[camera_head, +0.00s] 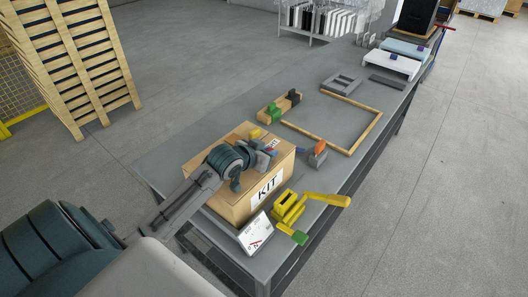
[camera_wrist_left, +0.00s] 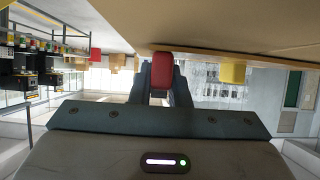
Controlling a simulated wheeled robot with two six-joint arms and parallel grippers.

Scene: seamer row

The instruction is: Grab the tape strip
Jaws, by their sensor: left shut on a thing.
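A cardboard box marked KIT (camera_head: 237,207) stands on the near part of the grey bench. My left gripper (camera_head: 266,155) is over the top of the box, near its far side. In the left wrist view, the left gripper (camera_wrist_left: 161,88) is shut on a small red piece (camera_wrist_left: 162,70), close against the box's tan surface (camera_wrist_left: 230,25). I cannot tell for certain that this red piece is the tape strip. A small yellow piece (camera_wrist_left: 232,73) is at the box beside it, and also shows in the head view (camera_head: 254,133). My right gripper is not in view.
A yellow tool (camera_head: 288,206) with a green end and a white card (camera_head: 256,233) lie beside the box on the grey bench (camera_head: 215,126). Stacked pallets (camera_head: 75,60) stand left.

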